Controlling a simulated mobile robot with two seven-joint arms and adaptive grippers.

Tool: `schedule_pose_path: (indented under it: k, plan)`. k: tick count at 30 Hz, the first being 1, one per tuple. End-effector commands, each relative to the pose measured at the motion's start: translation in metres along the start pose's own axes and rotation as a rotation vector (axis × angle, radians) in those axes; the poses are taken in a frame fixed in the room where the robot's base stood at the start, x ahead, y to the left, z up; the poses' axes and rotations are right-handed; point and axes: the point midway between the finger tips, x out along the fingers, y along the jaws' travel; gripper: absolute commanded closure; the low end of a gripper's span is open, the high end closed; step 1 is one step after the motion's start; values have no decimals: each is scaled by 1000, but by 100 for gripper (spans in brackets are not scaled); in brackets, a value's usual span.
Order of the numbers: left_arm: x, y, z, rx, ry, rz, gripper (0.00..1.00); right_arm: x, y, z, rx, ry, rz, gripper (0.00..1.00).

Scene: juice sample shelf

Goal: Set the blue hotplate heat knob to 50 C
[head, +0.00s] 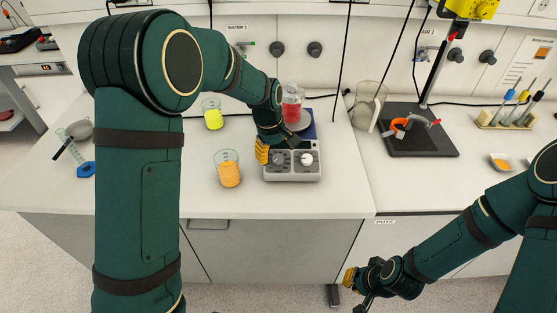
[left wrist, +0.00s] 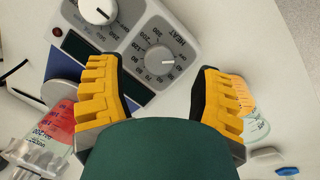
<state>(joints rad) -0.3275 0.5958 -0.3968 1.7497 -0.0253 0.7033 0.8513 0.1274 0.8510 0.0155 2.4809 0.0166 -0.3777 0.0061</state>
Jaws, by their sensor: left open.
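The blue hotplate (head: 309,129) has a grey front panel (head: 292,177) with two knobs. The grey heat knob (left wrist: 159,60) sits in a ring of numbers beside the word HEAT. Its light pointer mark points right in the left wrist view; the exact reading is too small to tell. A white knob (left wrist: 98,10) is the other one. My left gripper (head: 264,152) is at the panel's left side, and its open yellow fingers (left wrist: 158,72) straddle the heat knob in view, without visible contact. My right gripper (head: 357,284) hangs low in front of the bench; its opening is unclear.
A beaker of red liquid (head: 292,105) stands on the hotplate's plate, close to my left wrist. A beaker of orange liquid (head: 229,171) stands left of the panel, and a yellow one (head: 213,117) behind it. A black stand base (head: 420,143) is at right.

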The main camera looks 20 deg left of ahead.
Motion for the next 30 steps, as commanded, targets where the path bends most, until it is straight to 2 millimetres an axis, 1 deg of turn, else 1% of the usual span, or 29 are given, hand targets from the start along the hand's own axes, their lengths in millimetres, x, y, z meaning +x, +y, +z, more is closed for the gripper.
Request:
schedule_pose_path:
  k: [1, 3, 7, 12, 19, 20, 21, 23, 24, 25, 26, 30]
  plan:
    - [10, -1, 0, 0, -2, -2, 34, 2, 1, 1, 0, -1, 0, 100]
    - [20, 0, 0, 0, -2, -2, 34, 2, 1, 1, -1, -2, 0, 100]
    - [32, 0, 0, 0, -1, 0, 34, 4, 1, 2, -1, -4, 0, 100]
    - [38, 0, 0, 1, 0, 1, 34, 4, 1, 2, -2, -5, -1, 100]
    - [38, 0, 0, 1, 0, 1, 34, 4, 1, 2, -2, -5, -1, 100]
    - [38, 0, 0, 1, 0, 1, 36, 4, 1, 2, -2, -5, -1, 100]
    - [38, 0, 0, 1, 0, 1, 50, 4, 1, 2, -2, -5, -1, 100]
    - [38, 0, 0, 1, 0, 1, 71, 4, 1, 2, -2, -5, -1, 100]
    - [38, 0, 0, 1, 0, 1, 85, 4, 1, 2, -2, -5, -1, 100]
    - [38, 0, 0, 1, 0, 1, 96, 4, 1, 2, -2, -5, -1, 100]
    - [38, 0, 0, 1, 0, 1, 100, 4, 1, 2, -2, -5, -1, 100]
    - [38, 0, 0, 0, 0, 1, 100, 4, 1, 2, -1, -5, -1, 100]
